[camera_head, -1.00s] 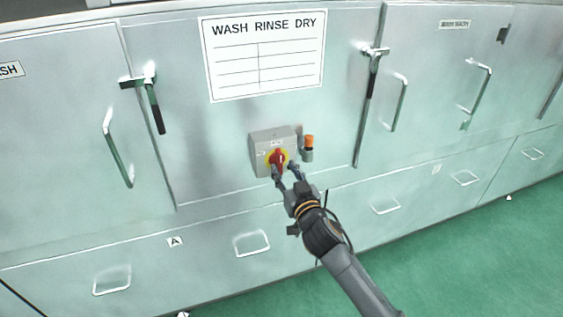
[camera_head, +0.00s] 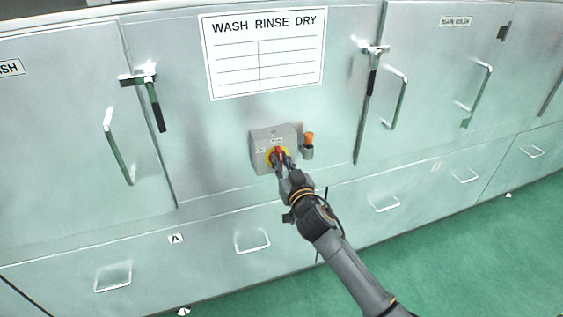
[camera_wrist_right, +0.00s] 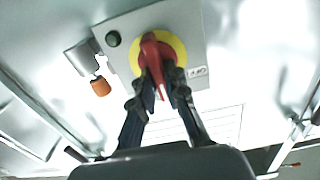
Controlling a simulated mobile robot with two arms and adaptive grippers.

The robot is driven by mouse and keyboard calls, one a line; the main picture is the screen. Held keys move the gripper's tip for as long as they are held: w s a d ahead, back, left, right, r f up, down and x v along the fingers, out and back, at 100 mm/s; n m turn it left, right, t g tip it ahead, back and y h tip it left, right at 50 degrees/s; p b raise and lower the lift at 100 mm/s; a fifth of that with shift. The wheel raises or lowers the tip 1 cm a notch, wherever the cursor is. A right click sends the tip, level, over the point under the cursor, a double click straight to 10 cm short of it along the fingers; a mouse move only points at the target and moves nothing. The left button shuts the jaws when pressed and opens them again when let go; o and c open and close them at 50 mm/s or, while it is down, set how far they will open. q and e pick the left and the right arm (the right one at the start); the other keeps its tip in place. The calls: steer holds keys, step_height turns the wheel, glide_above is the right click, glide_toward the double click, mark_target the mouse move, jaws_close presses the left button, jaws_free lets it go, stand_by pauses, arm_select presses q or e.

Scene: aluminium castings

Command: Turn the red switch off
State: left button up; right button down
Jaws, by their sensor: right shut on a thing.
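The red switch (camera_head: 279,153) is a rotary knob on a yellow disc, on a grey box (camera_head: 260,142) fixed to the front of the wash cabinet. In the right wrist view the red switch (camera_wrist_right: 150,50) shows large, with the yellow disc (camera_wrist_right: 176,46) around it. My right gripper (camera_head: 282,165) reaches the box from below right. Its two fingers (camera_wrist_right: 160,92) are shut on the red knob, one on each side. The fingers hide part of the knob. An "OFF" label (camera_wrist_right: 197,72) shows on the box beside the disc. My left gripper is not in view.
An orange-tipped fitting (camera_head: 308,143) sits just right of the box. A green button (camera_wrist_right: 113,38) is on the box. Long latch handles (camera_head: 154,100) and (camera_head: 373,75) flank the panel. A drawer handle (camera_head: 252,240) is below. Green floor (camera_head: 480,260) is clear at lower right.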

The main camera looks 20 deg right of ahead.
steer(key=shift+a+f+n+p, duration=0.15)
steer(key=shift+n+p, duration=0.2)
steer(key=shift+n, duration=2.65)
steer(key=shift+a+f+n+p, duration=0.2)
steer(key=shift+n+p, duration=0.15)
steer(key=shift+n, duration=2.65)
steer(key=shift+a+f+n+p, duration=0.15)
steer(key=shift+n+p, duration=0.2)
steer(key=shift+n, duration=2.65)
steer(key=c, duration=1.4)
jaws_free()
steer(key=shift+o, duration=0.2)
